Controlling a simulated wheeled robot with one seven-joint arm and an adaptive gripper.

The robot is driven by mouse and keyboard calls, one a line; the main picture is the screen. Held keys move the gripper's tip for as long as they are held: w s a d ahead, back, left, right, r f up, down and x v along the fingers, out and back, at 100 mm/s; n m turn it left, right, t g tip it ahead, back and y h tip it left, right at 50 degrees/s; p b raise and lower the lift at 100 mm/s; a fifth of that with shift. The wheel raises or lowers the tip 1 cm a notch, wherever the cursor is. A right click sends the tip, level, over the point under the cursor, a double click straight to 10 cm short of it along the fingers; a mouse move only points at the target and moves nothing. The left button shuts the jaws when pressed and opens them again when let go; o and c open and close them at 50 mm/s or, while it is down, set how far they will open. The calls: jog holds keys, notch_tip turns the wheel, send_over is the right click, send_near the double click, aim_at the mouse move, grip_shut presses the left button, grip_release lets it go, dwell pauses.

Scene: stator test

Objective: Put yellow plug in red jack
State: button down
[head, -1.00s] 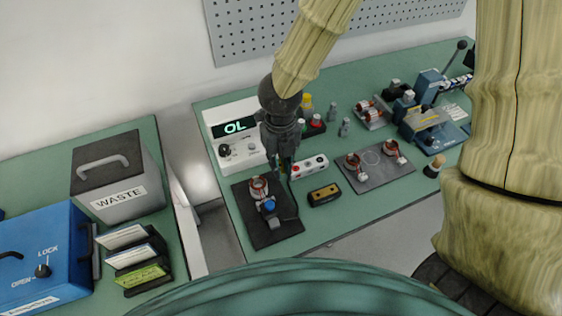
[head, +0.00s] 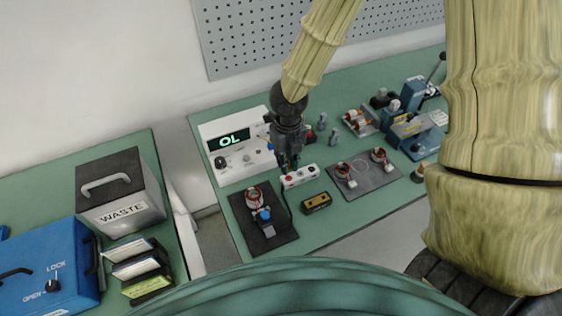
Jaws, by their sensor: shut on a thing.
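A white jack strip (head: 306,174) lies on the green bench, with a red jack (head: 289,179) near its left end and a dark jack further right. My gripper (head: 289,165) points down at the strip's left part, close above or behind the red jack. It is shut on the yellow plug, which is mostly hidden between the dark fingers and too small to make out. A thin dark cable hangs down beside the strip. I cannot tell whether the plug touches the jack.
A white meter (head: 237,146) reading OL stands left of my gripper. A dark mat with a copper stator (head: 253,194) lies in front. A yellow-and-black box (head: 317,203) lies right of it. A grey plate (head: 367,180) with two stators is further right.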

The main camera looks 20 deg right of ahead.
jog(key=shift+w+d, duration=0.3)
jog(key=shift+d, duration=0.25)
jog(key=shift+f, duration=0.15)
jog(key=shift+f+b, duration=1)
jog(key=shift+f, duration=0.95)
jog(key=shift+f+p, duration=0.65)
jog(key=shift+f, duration=0.5)
dwell(1.1)
jog(key=c, duration=1.3)
grip_release()
